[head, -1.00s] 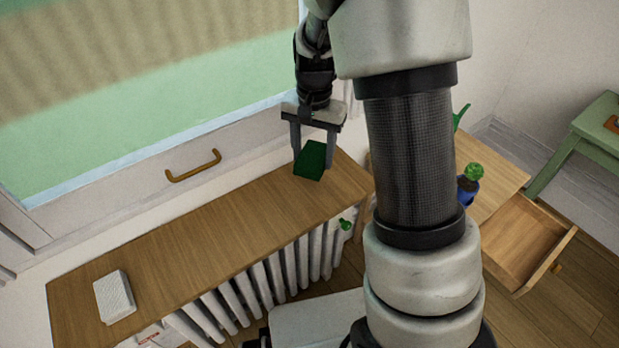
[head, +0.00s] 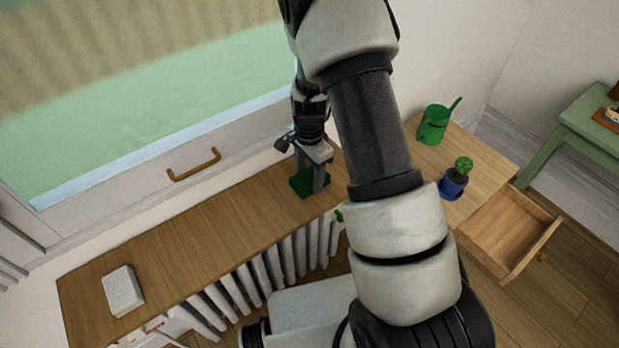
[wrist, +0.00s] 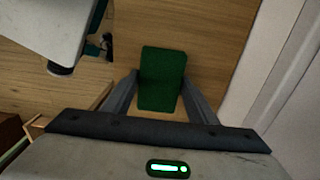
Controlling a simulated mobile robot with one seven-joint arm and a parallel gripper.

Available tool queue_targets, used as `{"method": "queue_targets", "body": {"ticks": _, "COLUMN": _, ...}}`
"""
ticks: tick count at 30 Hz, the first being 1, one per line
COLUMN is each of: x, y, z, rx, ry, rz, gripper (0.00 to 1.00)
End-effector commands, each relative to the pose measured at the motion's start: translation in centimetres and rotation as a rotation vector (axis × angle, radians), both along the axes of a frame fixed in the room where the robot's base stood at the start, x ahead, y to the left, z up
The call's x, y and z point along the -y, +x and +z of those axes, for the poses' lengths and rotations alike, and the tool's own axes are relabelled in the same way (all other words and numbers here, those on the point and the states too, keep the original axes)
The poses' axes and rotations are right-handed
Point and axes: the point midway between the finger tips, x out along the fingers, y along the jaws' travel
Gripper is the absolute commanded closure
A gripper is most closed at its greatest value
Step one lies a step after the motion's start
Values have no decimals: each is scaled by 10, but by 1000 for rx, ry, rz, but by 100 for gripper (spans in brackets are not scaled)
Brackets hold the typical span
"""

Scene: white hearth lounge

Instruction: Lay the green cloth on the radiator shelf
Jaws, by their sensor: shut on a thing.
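The green cloth (head: 299,186) is a small dark green folded piece at the far right end of the wooden radiator shelf (head: 215,228). My gripper (head: 309,180) is over that end of the shelf, with its fingers around the cloth. In the wrist view, the cloth (wrist: 162,78) lies between the two fingers of my gripper (wrist: 162,95), which are shut on it. The wooden surface shows around the cloth. The cloth is at or very near the shelf top; whether it touches cannot be told.
A white block-like item (head: 123,290) lies on the shelf's left end. The window handle (head: 194,165) sticks out behind the shelf. To the right are a green watering can (head: 433,125), a potted plant (head: 454,184) and an open drawer (head: 508,232). The shelf's middle is clear.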

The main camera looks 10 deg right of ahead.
Motion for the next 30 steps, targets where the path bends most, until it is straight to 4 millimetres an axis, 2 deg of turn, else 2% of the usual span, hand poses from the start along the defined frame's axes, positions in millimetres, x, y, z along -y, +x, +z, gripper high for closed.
{"method": "queue_targets", "body": {"ticks": 2, "x": 0, "y": 0, "z": -10, "rx": 0, "ry": 0, "rz": -1, "gripper": 65}}
{"method": "queue_targets", "body": {"ticks": 13, "x": 0, "y": 0, "z": -14, "rx": 1, "ry": 0, "rz": 0, "gripper": 65}}
{"method": "queue_targets", "body": {"ticks": 14, "x": 0, "y": 0, "z": -13, "rx": 1, "ry": 0, "rz": 0, "gripper": 44}}
{"method": "queue_targets", "body": {"ticks": 17, "x": 0, "y": 0, "z": -13, "rx": 1, "ry": 0, "rz": 0, "gripper": 29}}
{"method": "queue_targets", "body": {"ticks": 25, "x": 0, "y": 0, "z": -12, "rx": 1, "ry": 0, "rz": 1, "gripper": 29}}
{"method": "queue_targets", "body": {"ticks": 30, "x": 0, "y": 1, "z": 2, "rx": 3, "ry": 0, "rz": 1, "gripper": 29}}
